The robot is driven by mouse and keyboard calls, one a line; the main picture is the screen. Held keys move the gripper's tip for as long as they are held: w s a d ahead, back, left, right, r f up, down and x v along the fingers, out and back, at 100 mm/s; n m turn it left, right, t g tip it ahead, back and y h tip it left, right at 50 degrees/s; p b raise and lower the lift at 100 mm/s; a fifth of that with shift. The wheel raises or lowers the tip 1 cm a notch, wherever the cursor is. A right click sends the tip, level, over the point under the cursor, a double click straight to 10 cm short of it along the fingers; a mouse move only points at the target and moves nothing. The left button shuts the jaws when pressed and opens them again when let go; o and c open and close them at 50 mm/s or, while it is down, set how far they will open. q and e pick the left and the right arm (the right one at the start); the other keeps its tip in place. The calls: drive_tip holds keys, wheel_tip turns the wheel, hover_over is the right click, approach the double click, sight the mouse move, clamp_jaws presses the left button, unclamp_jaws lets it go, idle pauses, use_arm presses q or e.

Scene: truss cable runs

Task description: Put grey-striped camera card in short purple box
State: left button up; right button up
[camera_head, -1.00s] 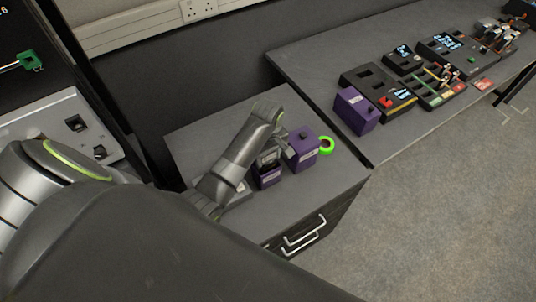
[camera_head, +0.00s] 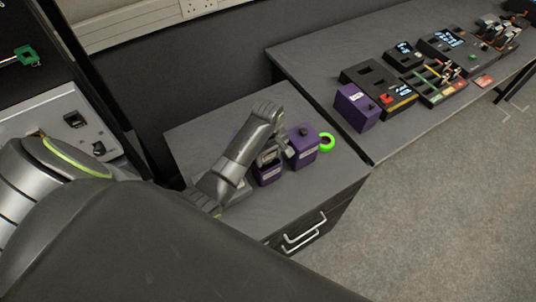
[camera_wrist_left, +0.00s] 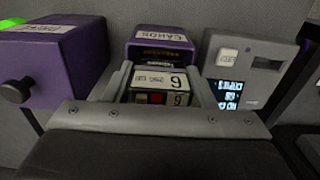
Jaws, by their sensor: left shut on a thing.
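My left gripper (camera_wrist_left: 160,75) is shut on a small card (camera_wrist_left: 160,88) with a white label marked 6 and red and pale patches on its end face. I cannot make out a grey stripe on it. The short purple box (camera_wrist_left: 163,38), open and labelled, is just beyond the fingers in the wrist view. In the head view the short purple box (camera_head: 268,177) stands on the low cabinet, with my left gripper (camera_head: 272,158) at its top. The gripper hides much of its opening, and I cannot tell whether the card is inside it. My right gripper is not in view.
A taller purple box (camera_head: 304,147) with a dark knob stands close beside, with a green ring (camera_head: 327,142) behind it. A grey device with a display (camera_wrist_left: 246,68) is on the other side. Another purple box (camera_head: 356,108) and several electronic modules sit on the long bench.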

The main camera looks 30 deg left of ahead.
use_arm(q)
drive_tip(key=shift+f, duration=0.2)
drive_tip(key=shift+f, duration=0.3)
drive_tip(key=o, duration=1.1)
drive_tip(key=shift+c, duration=1.3)
drive_tip(key=shift+r+p, duration=0.65)
drive_tip(key=shift+r, duration=3.35)
